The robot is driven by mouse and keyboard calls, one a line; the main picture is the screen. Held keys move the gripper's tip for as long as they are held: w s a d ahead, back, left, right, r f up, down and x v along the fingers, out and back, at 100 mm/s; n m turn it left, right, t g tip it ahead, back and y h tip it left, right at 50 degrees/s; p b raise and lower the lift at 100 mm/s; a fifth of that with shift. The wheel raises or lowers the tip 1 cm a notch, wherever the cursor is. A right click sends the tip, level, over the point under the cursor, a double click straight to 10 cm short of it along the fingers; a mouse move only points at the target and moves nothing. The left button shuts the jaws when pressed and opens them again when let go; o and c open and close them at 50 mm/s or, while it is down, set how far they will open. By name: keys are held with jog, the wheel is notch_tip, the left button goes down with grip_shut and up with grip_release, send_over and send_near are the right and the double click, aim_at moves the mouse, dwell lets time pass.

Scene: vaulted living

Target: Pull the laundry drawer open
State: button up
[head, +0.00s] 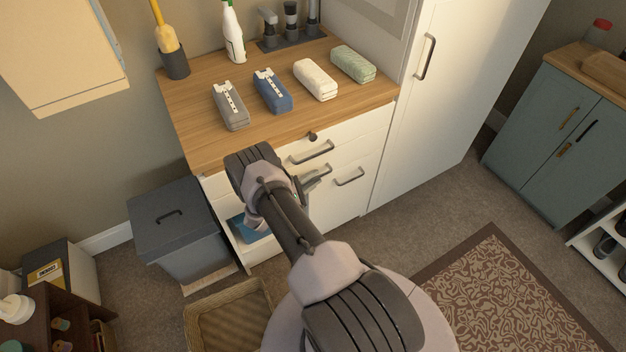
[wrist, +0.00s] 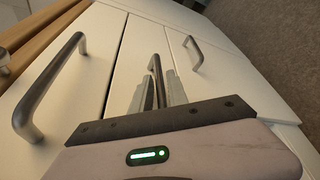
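The white cabinet (head: 342,205) has a wooden top and metal bar handles on its fronts. My gripper (head: 316,182) is at its front, below the upper handle (head: 311,153) and left of another handle (head: 350,177). In the wrist view my gripper's two fingers (wrist: 158,92) stand on either side of a middle bar handle (wrist: 156,70). A larger handle (wrist: 50,88) is at left and another (wrist: 193,52) at right. The fingers are close to the middle bar; I cannot tell whether they grip it. No label shows which front is the laundry drawer.
A grey lidded bin (head: 175,225) and wicker basket (head: 232,315) stand at lower left. Carpet right of my arm is open, with a patterned rug (head: 500,300).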

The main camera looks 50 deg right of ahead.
grip_shut()
dwell(1.4)
